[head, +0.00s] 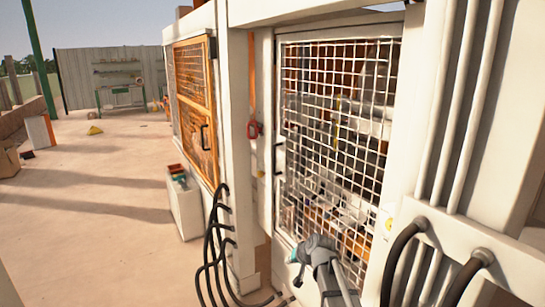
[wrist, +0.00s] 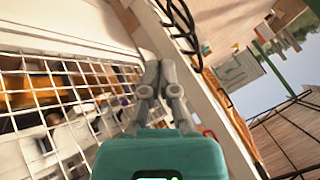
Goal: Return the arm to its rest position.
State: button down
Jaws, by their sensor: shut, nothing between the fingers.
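My arm (head: 325,268) shows at the bottom of the head view, grey, with a teal part at its left end, in front of the white mesh door (head: 335,140). In the wrist view my gripper (wrist: 160,66) points away from the camera. Its two grey fingers are together with nothing between them. The same mesh (wrist: 60,100) fills the left of the wrist view, close beside the fingers; I cannot tell whether anything touches. In the head view the fingers cannot be made out.
Black hoses (head: 214,245) loop left of my arm, and thick pipes (head: 405,255) run at the right. A white bin (head: 184,209) stands by the orange-framed door (head: 196,105). The floor (head: 95,195) at the left is largely open.

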jog(key=s+d+f+g+h, duration=0.1)
jog(key=s+d+g, duration=0.1)
jog(key=s, duration=0.6)
jog(key=s+d+f+g+h, duration=0.2)
jog(key=s+d, duration=0.3)
jog(key=s, duration=0.3)
jog(key=s+d+f+n+g+h, duration=0.1)
jog(key=s+d+g+h, duration=0.1)
jog(key=s+d, duration=0.2)
jog(key=s, duration=0.3)
jog(key=shift+s+f, duration=0.4)
